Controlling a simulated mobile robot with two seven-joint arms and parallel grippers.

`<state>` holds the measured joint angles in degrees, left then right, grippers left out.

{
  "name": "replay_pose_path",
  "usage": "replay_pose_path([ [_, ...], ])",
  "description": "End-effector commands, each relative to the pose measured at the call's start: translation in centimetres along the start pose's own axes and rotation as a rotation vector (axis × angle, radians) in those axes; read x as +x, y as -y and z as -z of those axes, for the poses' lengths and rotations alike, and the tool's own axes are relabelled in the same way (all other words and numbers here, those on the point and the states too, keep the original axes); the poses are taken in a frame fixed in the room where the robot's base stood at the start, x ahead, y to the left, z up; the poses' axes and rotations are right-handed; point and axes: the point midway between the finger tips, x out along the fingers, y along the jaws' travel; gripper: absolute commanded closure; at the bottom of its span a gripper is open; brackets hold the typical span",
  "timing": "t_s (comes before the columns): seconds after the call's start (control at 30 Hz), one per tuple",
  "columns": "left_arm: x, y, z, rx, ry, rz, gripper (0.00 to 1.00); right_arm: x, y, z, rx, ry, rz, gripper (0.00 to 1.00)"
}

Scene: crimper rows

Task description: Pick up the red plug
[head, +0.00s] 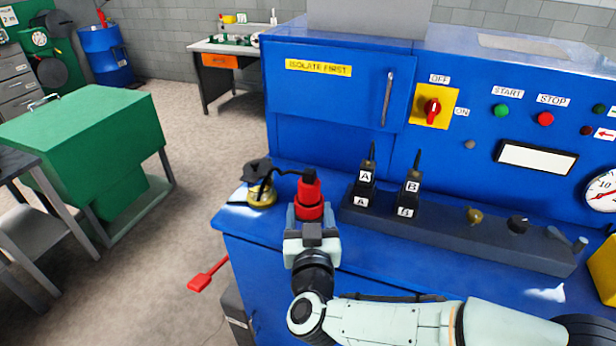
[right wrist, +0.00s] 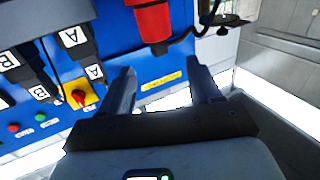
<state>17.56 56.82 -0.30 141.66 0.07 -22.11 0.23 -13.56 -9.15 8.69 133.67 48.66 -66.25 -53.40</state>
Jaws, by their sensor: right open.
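The red plug (head: 309,189) is upright near the left end of the blue bench, with a black cable running from its top to the left. Its lower end is partly hidden behind my right gripper in the head view. My right gripper (head: 310,213) is open at the near side of the plug. In the right wrist view the plug (right wrist: 152,22) shows just past the open fingertips (right wrist: 162,78), roughly in line with the gap. I see no finger closed on it. My left gripper is not in view.
A dark rail (head: 470,233) with black tools marked A and B (head: 411,188) stands right of the plug. A yellow-based black item (head: 261,194) sits to its left. The blue cabinet (head: 330,100) with a red switch (head: 432,110) rises behind. A red-handled item (head: 208,276) shows at lower left.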

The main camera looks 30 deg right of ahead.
Motion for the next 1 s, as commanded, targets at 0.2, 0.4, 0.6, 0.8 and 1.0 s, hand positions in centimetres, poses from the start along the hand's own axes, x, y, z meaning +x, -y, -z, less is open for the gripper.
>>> replay_pose_path([
  [0.2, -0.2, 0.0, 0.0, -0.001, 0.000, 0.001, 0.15, 1.3, -0.2, 0.2, 0.002, -0.002, -0.007, 0.37],
  [0.4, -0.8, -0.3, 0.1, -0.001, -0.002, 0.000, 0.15, 5.2, -0.2, 0.3, 0.001, -0.003, -0.007, 0.37],
  [0.6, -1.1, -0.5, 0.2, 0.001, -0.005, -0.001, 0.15, 7.8, -0.2, 0.3, 0.002, -0.003, -0.005, 0.37],
  [0.8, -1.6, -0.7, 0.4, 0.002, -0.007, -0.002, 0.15, 9.3, -0.3, 0.5, 0.000, -0.004, -0.005, 0.37],
  [1.0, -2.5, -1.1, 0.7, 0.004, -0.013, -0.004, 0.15, 12.4, -0.4, 0.7, 0.001, -0.003, -0.005, 0.37],
])
